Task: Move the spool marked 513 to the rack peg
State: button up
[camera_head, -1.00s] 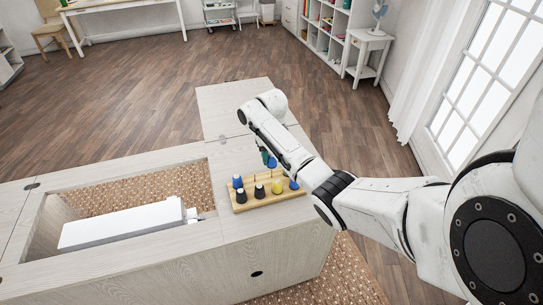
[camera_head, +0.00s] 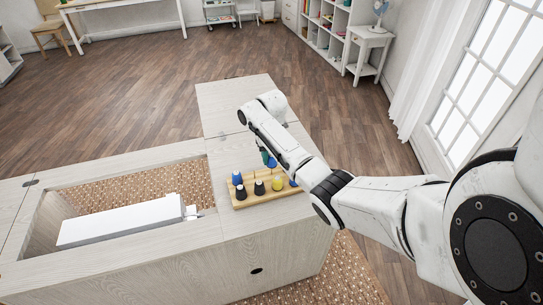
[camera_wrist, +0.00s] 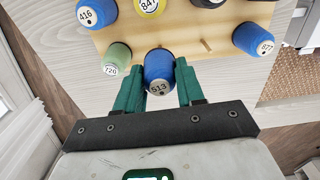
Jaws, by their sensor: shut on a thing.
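The blue spool marked 513 (camera_wrist: 159,72) is between the green fingers of my gripper (camera_wrist: 160,90), its label facing the wrist camera. The fingers are shut on its sides. In the head view the gripper (camera_head: 267,158) and the blue spool sit at the far edge of the wooden rack (camera_head: 262,199), mostly covered by my arm. Whether the spool is clear of the rack cannot be told. A bare rack peg (camera_wrist: 206,45) stands right of the spool in the wrist view.
Spools 416 (camera_wrist: 90,13), 720 (camera_wrist: 116,58), 847 (camera_wrist: 150,6) and 877 (camera_wrist: 254,38) stand on the rack close around. The pale cabinet top (camera_head: 235,100) beyond is clear. A white machine (camera_head: 120,223) lies in the opening at left.

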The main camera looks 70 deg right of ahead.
jog(key=shift+f+b, duration=0.75)
jog(key=shift+f, duration=0.75)
dwell(0.3)
jog(key=o, duration=1.1)
notch_tip(320, 180, up, 11)
jog(key=shift+f, duration=0.1)
dwell(0.3)
